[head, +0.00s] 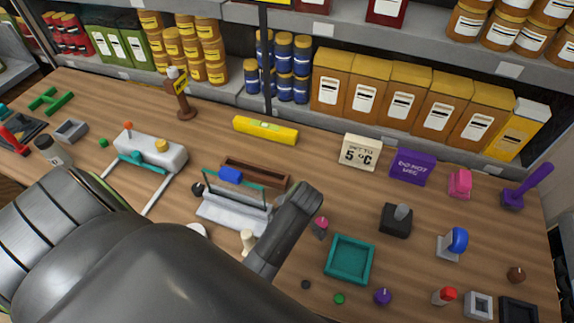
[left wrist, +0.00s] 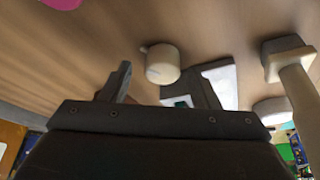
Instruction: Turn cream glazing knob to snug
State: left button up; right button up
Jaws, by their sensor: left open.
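A round cream knob (left wrist: 162,65) with a small nub on its side shows in the left wrist view, just beyond the gap between my left gripper's fingers. My left gripper (left wrist: 163,90) is open and empty, its two dark fingers apart; I see no contact with the knob. In the head view my dark arm covers the lower left and hides the left gripper's fingertips. A cream upright piece (head: 247,240) shows there beside the arm, in front of a pale grey frame (head: 235,212); I cannot tell whether it is the same knob. My right gripper is not in view.
A larger cream piece with a thick stem (left wrist: 292,70) stands at the right in the left wrist view. In the head view a teal tray (head: 371,262), a dark block (head: 396,221) and a pink-topped piece (head: 320,228) lie right of my arm. Stocked shelves line the back.

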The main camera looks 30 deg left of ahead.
pick_arm(q)
jog(key=shift+a+f, duration=0.1)
jog(key=shift+f, duration=0.05)
jog(key=shift+s, duration=0.1)
jog(key=shift+s, duration=0.1)
jog(key=shift+c, duration=1)
jog(key=c, duration=0.8)
jog(key=shift+o, duration=0.2)
